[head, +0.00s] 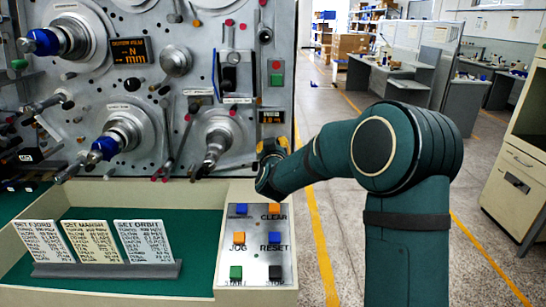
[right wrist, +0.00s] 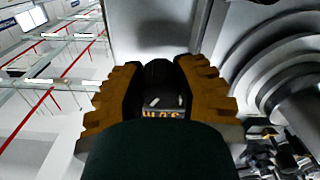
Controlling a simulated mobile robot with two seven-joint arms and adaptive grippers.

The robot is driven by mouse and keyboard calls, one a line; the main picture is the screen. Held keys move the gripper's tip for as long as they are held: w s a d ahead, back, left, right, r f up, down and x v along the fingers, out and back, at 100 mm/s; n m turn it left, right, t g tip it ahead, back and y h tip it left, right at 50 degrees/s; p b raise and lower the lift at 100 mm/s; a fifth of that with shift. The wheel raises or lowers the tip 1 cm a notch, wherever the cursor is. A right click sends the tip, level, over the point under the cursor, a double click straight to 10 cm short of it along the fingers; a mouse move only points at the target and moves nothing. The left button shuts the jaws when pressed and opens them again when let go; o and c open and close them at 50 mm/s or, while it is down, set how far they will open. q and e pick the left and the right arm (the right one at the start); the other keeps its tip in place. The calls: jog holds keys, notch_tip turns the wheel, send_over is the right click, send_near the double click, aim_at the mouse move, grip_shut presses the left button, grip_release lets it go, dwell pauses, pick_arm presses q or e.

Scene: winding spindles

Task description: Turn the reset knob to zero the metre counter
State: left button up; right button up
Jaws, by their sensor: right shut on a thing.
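The metre counter (head: 271,117) is a small dark display with orange digits at the lower right edge of the machine face; I cannot read it. In the right wrist view, orange digits show on a small display (right wrist: 163,113) between the fingers. My right gripper (head: 270,158) is at the machine's edge just below the counter. Its orange-yellow fingers sit on both sides of a dark, rounded knob (right wrist: 159,74) and are shut on it. In the head view the gripper hides this knob. My left gripper is not in view.
A button panel (head: 258,216) with coloured buttons, one blue button (head: 274,238) labelled RESET, lies below my right gripper. Spindles (head: 217,140) stick out of the machine face to its left. Three cards (head: 93,242) stand on the green tray.

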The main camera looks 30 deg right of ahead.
jog(key=shift+f+m+b, duration=0.15)
jog(key=shift+m+b, duration=0.9)
jog(key=shift+m, duration=0.15)
jog(key=shift+m+b, duration=0.9)
jog(key=shift+b, duration=0.2)
jog(key=shift+m+b, duration=1.1)
jog(key=shift+m, duration=0.1)
jog(key=m, duration=0.4)
jog(key=shift+r+m, duration=0.2)
jog(key=shift+m, duration=0.1)
